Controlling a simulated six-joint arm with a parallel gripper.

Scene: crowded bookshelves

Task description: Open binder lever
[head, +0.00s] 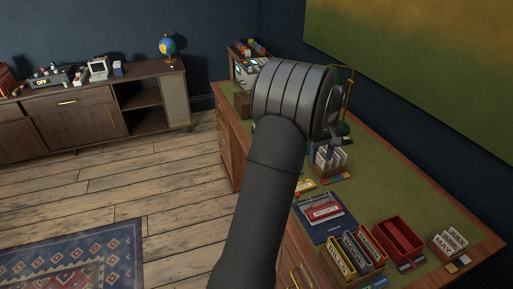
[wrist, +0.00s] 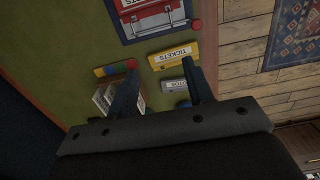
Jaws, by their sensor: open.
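The binder (head: 312,228) lies open on the green desk top, a dark blue cover under white paper with a red label. In the wrist view the binder (wrist: 133,36) is at the top edge, partly cut off. Its metal lever bar (wrist: 162,31) runs along the near side of the paper and has a red knob (wrist: 197,24) at its right end. My gripper (wrist: 159,63) is open and empty, its two fingers apart. It is short of the binder in that view and touches neither lever nor knob. In the head view my arm hides most of it.
A yellow tickets box (wrist: 174,55) and a grey box (wrist: 175,85) lie near my fingers. A card holder (head: 330,157) stands behind the binder. Upright files (head: 355,255) and a red tray (head: 397,236) stand in front and to the right.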

